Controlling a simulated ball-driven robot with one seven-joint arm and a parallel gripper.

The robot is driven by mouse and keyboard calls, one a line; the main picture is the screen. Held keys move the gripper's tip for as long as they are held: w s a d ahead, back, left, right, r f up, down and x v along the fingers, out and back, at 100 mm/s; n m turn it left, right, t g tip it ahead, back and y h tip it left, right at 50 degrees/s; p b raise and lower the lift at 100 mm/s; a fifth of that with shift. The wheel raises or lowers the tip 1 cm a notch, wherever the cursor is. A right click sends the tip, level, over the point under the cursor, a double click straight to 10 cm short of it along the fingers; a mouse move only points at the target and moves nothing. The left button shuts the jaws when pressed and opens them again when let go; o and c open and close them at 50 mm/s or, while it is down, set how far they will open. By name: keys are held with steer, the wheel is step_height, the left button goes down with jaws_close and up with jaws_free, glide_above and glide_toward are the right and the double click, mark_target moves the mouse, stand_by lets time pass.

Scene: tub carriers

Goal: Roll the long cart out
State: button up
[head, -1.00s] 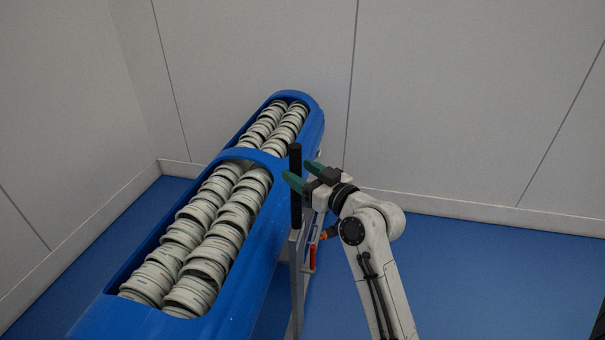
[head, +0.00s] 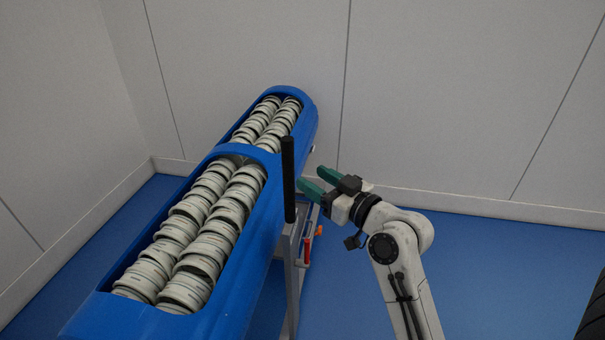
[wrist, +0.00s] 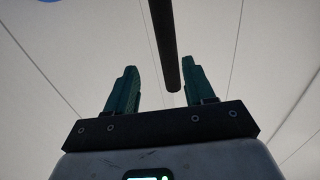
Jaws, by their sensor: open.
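The long cart is a blue carrier (head: 245,290) with rounded ends, running from the lower left toward the back wall. Two rows of pale tubs (head: 205,245) fill its two openings. A black upright handle bar (head: 288,180) on a grey post (head: 291,285) stands at its right side. My gripper (head: 310,178) is open and empty just right of the bar, its green fingers pointing toward it. A small gap shows between fingers and bar. In the wrist view the bar (wrist: 166,45) appears between the two fingers, closer to the right one; its lower end shows.
Pale panel walls (head: 420,100) with a white skirting (head: 480,208) close off the back and left. A red part (head: 307,247) and an orange part (head: 319,230) sit low beside the post.

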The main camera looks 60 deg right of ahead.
mark_target(293, 160)
steer(key=v, duration=0.4)
steer(key=r+p+x, duration=0.1)
steer(key=p+x, duration=0.2)
steer(key=x, duration=0.1)
steer(key=p+x, duration=0.3)
steer(key=x, duration=0.1)
steer(key=a+r+p+x, duration=0.1)
steer(key=p+x, duration=0.2)
steer(key=x, duration=0.1)
steer(key=shift+w+r, duration=0.1)
steer(key=shift+r, duration=0.25)
stand_by(0.4)
steer(key=shift+a, duration=0.1)
jaws_close()
stand_by(0.3)
